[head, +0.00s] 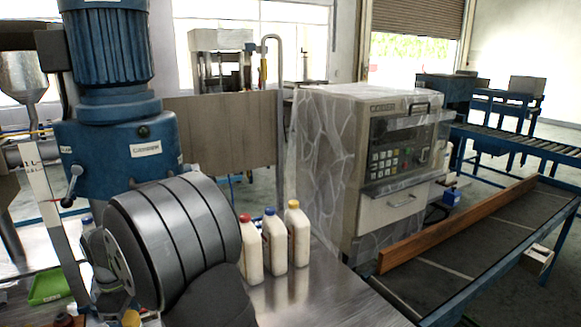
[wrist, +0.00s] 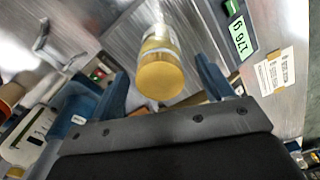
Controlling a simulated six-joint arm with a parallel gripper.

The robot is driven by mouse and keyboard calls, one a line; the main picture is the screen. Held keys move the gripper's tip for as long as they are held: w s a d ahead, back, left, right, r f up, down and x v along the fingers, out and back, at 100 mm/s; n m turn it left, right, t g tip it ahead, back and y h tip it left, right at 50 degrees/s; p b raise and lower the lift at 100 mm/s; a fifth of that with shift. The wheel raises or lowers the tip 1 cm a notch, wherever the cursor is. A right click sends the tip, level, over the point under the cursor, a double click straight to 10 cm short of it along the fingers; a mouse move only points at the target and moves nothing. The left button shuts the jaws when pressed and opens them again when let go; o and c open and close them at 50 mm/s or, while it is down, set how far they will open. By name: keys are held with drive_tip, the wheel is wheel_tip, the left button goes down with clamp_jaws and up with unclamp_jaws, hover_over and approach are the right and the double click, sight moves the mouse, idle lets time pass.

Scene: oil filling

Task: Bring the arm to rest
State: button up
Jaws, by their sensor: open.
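My gripper (wrist: 163,76) shows in the wrist view, with its dark mount along the bottom and two blue fingers spread apart. A bottle with an amber-yellow cap (wrist: 160,78) shows between and beyond the fingertips. Neither finger visibly touches it; the depth between them is hard to tell. In the head view my dark ribbed arm link fills the lower left and hides most of the gripper area. A yellow cap (head: 131,318) shows at the bottom edge there.
Bottles with a red cap (head: 250,248), a blue cap (head: 273,240) and a yellow cap (head: 298,235) stand on the metal table (head: 335,290), right of my arm. A blue filling machine (head: 118,150) rises behind the arm. A green-lit display (wrist: 239,38) shows in the wrist view.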

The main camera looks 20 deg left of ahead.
wheel_tip(320, 180, down, 4)
drive_tip(key=shift+r, duration=0.2)
wheel_tip(320, 180, up, 2)
drive_tip(key=shift+r, duration=0.9)
